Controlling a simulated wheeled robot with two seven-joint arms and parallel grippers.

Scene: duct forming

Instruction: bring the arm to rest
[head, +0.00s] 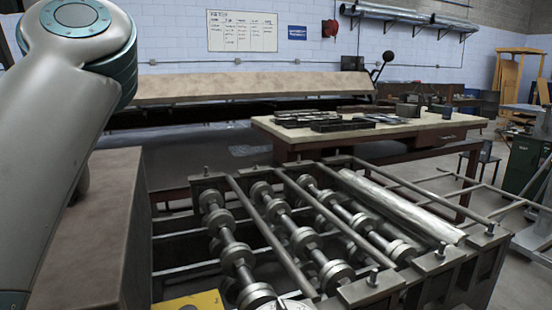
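One of my arms (75,95) fills the left side of the head view, a pale grey link with a teal joint ring. It comes in from the left, over a brown-topped block. Its gripper is outside the picture. My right arm and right gripper do not show. A roll-forming machine (330,235) with several rows of metal rollers stands in front of me. A long silvery rod or rolled sheet (400,205) lies along its right side.
The brown block (100,225) stands close below the arm. A workbench (375,130) with dark tools is behind the machine. A long bending machine (250,86) runs along the back. A yellow piece (195,301) is at the bottom edge. Open floor shows at right.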

